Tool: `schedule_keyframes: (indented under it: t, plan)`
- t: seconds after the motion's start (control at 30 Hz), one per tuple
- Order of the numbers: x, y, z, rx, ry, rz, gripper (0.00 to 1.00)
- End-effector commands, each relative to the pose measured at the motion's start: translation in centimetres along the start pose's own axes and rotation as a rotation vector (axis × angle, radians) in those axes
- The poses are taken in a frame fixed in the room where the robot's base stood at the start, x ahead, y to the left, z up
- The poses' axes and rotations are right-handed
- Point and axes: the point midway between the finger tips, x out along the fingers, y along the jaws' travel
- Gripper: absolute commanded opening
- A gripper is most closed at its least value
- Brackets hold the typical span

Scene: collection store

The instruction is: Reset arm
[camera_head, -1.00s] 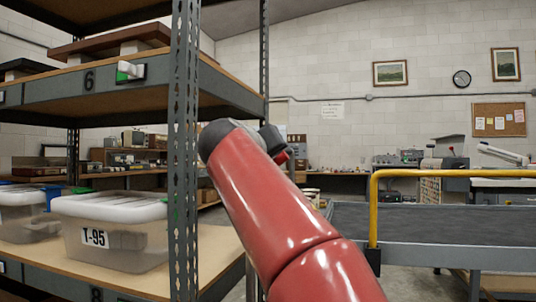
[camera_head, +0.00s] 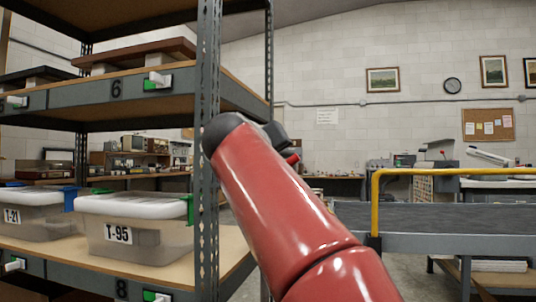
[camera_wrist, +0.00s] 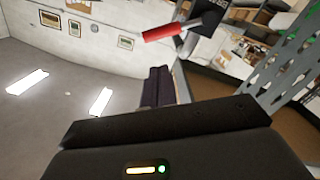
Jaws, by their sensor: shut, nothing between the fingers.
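My red arm (camera_head: 280,205) rises from the lower middle of the head view, leaning up and left, with its dark joint in front of the shelf's upright post. My gripper (camera_wrist: 157,88) shows in the wrist view as two dark fingers lying together, shut and empty. It points toward the wall and ceiling side of the room, with nothing touching it. In the head view the fingers cannot be made out behind the arm.
A metal shelf rack (camera_head: 208,150) stands close on the left, holding the lidded T-95 bin (camera_head: 135,250) and T-21 bin (camera_head: 30,222). A cart with a yellow rail (camera_head: 375,205) stands at the right. Floor shows between them, partly hidden by my arm.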

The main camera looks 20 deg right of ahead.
Motion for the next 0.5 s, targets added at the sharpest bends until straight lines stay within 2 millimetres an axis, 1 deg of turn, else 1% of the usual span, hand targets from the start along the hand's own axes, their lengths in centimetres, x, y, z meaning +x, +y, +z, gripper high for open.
schedule_keyframes:
  t: [0.37,0.43,0.5]
  plan:
    - [0.0,0.0,0.0,0.0,-0.002,-0.003,0.0]
    - [-0.2,0.0,0.4,-0.001,-0.015,-0.02,0.0]
    - [-0.6,-0.2,1.4,-0.006,-0.046,-0.06,0.0]
